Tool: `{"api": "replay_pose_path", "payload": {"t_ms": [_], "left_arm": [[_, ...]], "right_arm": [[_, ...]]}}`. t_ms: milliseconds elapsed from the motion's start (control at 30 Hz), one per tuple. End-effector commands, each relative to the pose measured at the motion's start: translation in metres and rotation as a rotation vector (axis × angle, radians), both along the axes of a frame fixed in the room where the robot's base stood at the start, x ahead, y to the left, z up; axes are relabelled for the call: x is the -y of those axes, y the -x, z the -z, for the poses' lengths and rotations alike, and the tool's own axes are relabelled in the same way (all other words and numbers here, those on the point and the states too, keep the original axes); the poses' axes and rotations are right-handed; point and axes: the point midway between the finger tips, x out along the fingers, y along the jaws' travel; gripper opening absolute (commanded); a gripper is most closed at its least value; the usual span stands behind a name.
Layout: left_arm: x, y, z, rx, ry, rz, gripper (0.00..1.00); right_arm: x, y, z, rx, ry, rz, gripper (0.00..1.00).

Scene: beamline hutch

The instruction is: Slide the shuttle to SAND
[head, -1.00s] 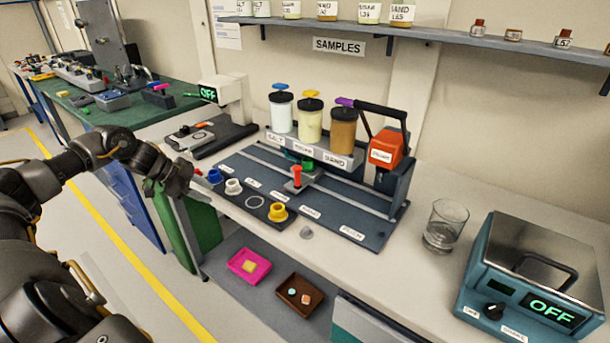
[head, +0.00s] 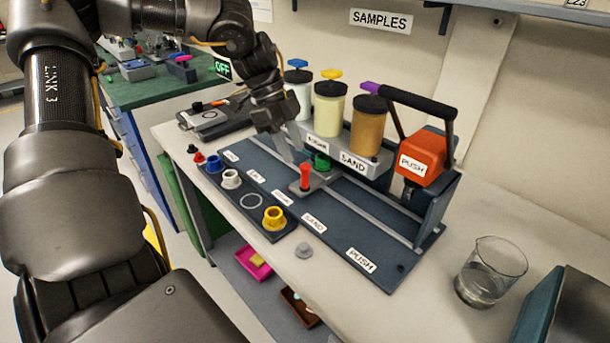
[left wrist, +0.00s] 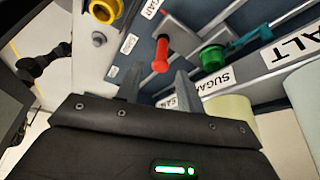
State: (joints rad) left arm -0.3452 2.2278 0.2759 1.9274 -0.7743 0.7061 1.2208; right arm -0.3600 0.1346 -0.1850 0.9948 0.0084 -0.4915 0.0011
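The shuttle is a small grey carriage with an upright red handle (head: 305,177) and a green cup (head: 321,161). It stands on the rail of the dark blue station (head: 345,205), roughly in front of the sugar jar (head: 329,108). The SAND label (head: 353,161) sits under the brown-filled jar (head: 368,125), to the shuttle's right. My left gripper (head: 291,150) is just left of and above the red handle. In the left wrist view its fingers (left wrist: 158,85) are apart and empty, with the red handle (left wrist: 161,55) beyond the tips. My right gripper is out of view.
An orange PUSH unit with a black lever (head: 425,158) stands at the station's right end. Blue, white and yellow cups (head: 274,218) sit along the front strip. A glass beaker (head: 490,272) stands to the right on the bench.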

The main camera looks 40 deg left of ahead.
Motion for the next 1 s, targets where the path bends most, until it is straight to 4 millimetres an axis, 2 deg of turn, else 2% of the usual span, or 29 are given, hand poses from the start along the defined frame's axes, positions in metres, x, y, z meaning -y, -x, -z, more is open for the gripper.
{"api": "replay_pose_path", "payload": {"t_ms": [200, 433, 600, 867, 1000], "left_arm": [[0.014, -0.001, 0.037, -0.001, 0.0, -0.001, 0.38], [0.026, -0.005, 0.067, 0.001, -0.001, -0.002, 0.38], [0.031, -0.008, 0.076, 0.004, -0.001, 0.0, 0.38], [0.032, -0.009, 0.077, 0.005, -0.002, 0.0, 0.38], [0.032, -0.009, 0.077, 0.005, -0.002, 0.0, 0.22]], "right_arm": [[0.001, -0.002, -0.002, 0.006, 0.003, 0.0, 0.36], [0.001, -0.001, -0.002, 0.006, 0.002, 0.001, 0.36], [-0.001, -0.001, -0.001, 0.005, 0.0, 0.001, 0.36], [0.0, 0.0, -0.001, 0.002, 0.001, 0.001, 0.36], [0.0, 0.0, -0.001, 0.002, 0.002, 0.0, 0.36]]}}
